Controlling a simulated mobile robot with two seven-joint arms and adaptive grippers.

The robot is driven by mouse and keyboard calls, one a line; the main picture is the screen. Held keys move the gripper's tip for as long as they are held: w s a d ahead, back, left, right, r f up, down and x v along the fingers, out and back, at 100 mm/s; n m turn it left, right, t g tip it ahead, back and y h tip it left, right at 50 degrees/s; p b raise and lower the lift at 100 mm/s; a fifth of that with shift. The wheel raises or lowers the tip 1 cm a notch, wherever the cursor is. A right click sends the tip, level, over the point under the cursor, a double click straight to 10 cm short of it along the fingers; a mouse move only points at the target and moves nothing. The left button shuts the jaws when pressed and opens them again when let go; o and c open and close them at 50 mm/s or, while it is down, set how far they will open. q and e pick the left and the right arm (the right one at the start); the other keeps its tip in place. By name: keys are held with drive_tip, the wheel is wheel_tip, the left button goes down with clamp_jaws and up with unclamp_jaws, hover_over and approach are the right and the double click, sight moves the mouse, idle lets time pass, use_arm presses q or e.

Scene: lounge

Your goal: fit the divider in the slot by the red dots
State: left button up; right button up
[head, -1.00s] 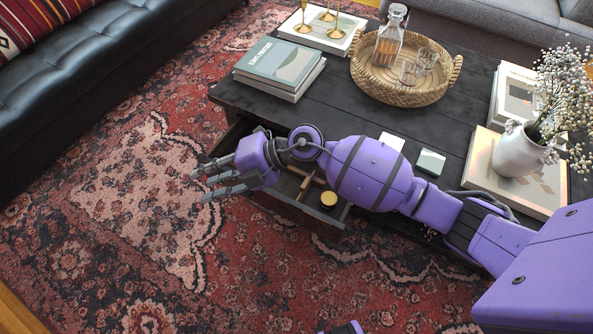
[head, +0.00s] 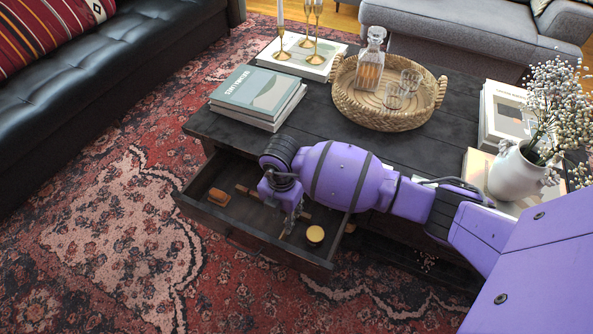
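That gripper points down into the drawer, over the middle of the strip. Its fingers look close together, but I cannot tell whether they grip the strip or only stand beside it. The strip's middle is hidden by the gripper. I cannot make out the red dots or the slot. My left gripper is out of view.
In the drawer lie a brown wooden brush-like object (head: 219,197) at the left and a yellow-lidded jar (head: 315,235) at the right. On the tabletop (head: 440,140) are stacked books (head: 258,95), a woven tray (head: 400,118) with a decanter, and a white vase (head: 520,172).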

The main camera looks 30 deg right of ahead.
wheel_tip(320, 180, down, 4)
drive_tip(key=shift+r+b, duration=0.15)
drive_tip(key=shift+b, duration=1.05)
drive_tip(key=shift+w+f+b, duration=0.15)
drive_tip(key=shift+f+b, duration=0.2)
drive_tip(key=shift+f, duration=1.2)
clamp_jaws()
drive_tip(key=shift+r, duration=0.2)
drive_tip(key=shift+r+p, duration=2.1)
drive_tip(key=shift+r, duration=0.3)
